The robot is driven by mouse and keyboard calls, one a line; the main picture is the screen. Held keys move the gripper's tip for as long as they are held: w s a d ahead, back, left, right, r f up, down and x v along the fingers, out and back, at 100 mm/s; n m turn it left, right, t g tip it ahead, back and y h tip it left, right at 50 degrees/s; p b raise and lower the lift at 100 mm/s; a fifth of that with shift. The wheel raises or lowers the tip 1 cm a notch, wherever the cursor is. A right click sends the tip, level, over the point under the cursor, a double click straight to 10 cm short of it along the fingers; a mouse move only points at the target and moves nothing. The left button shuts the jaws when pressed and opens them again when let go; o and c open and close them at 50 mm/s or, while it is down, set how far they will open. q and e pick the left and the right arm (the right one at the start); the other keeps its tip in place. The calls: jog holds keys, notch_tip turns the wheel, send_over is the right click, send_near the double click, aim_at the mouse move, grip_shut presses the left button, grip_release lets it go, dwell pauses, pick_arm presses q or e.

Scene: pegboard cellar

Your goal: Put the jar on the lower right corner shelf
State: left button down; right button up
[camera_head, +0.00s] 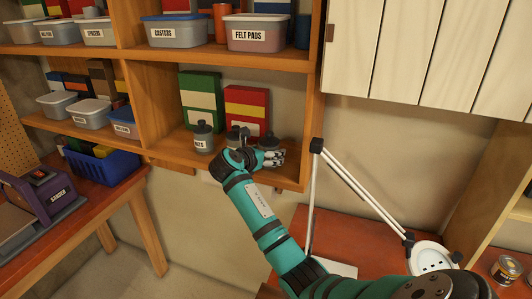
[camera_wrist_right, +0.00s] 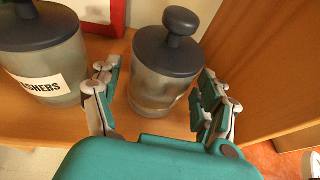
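A grey, see-through jar (camera_wrist_right: 165,75) with a dark knobbed lid stands on the lower right corner shelf (camera_head: 175,149), near its right end. In the right wrist view it is between the spread fingers of my right gripper (camera_wrist_right: 160,105), with a small gap at the left finger. Its dark lid (camera_head: 268,142) shows in the head view just above my right gripper (camera_head: 271,157); its lower part is hidden there. A labelled jar (camera_head: 203,140) stands to the left, and its "…SHERS" label shows in the wrist view (camera_wrist_right: 45,60). My left gripper is out of view.
A green box (camera_head: 201,98) and a red box (camera_head: 246,108) stand behind the jars. The wooden side panel (camera_wrist_right: 265,70) is close to my right gripper's right finger. A white lamp (camera_head: 360,190) stands right of my arm. Labelled tubs fill the shelf above.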

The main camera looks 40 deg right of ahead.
jog(key=shift+o, duration=0.3)
jog(key=shift+r, duration=0.1)
jog(key=shift+s+a, duration=0.1)
jog(key=shift+a, duration=0.2)
jog(key=b+v, duration=0.4)
jog(key=v, duration=0.7)
jog(key=shift+r, duration=0.25)
jog(key=shift+s+a, duration=0.1)
jog(key=shift+a, duration=0.05)
